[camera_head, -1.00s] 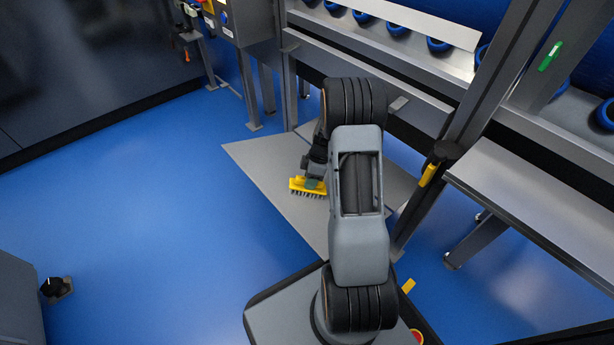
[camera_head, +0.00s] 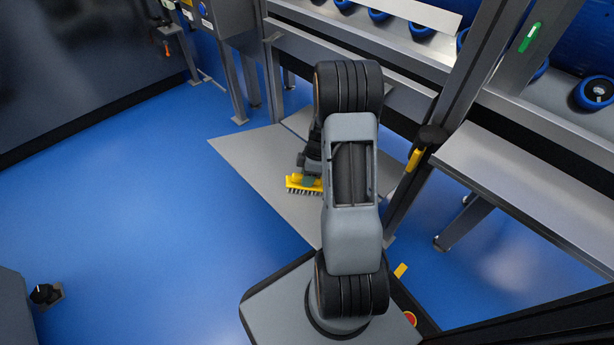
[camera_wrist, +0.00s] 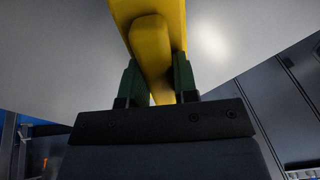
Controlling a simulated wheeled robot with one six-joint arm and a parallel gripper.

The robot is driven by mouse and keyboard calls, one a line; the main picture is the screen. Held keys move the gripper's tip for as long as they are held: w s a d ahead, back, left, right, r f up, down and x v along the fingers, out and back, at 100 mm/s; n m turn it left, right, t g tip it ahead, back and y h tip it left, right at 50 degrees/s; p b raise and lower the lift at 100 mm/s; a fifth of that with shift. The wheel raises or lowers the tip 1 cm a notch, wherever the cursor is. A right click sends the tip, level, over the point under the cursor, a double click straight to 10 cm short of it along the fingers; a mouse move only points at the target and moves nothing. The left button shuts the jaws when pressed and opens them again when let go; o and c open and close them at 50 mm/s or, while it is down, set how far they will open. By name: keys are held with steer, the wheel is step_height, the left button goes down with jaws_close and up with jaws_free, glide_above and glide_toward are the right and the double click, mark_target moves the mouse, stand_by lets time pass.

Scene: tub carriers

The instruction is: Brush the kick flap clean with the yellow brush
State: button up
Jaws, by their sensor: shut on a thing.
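The yellow brush (camera_head: 302,183) with dark bristles is low in front of the conveyor frame in the head view, bristles down. My gripper (camera_head: 312,181) is shut on it; my arm hides part of both. In the wrist view my gripper (camera_wrist: 157,82) has its two green fingers on either side of the brush's yellow handle (camera_wrist: 152,50). A flat light grey panel (camera_head: 245,160), which looks like the kick flap, lies below the brush and also fills much of the wrist view (camera_wrist: 60,55). I cannot tell whether the bristles touch it. No dirt is clear on it.
The conveyor frame with blue-rimmed wheels (camera_head: 420,28) stands behind. An upright post (camera_head: 455,110) and a grey shelf (camera_head: 530,180) are close on the right. A grey cabinet (camera_head: 15,305) with a black knob is at lower left. The blue floor (camera_head: 130,210) on the left is clear.

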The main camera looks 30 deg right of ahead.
steer(key=shift+r, duration=0.2)
steer(key=shift+p+v, duration=1.85)
steer(key=shift+v, duration=1)
steer(key=shift+p+v, duration=0.95)
steer(key=shift+v, duration=0.55)
steer(key=shift+w, duration=0.1)
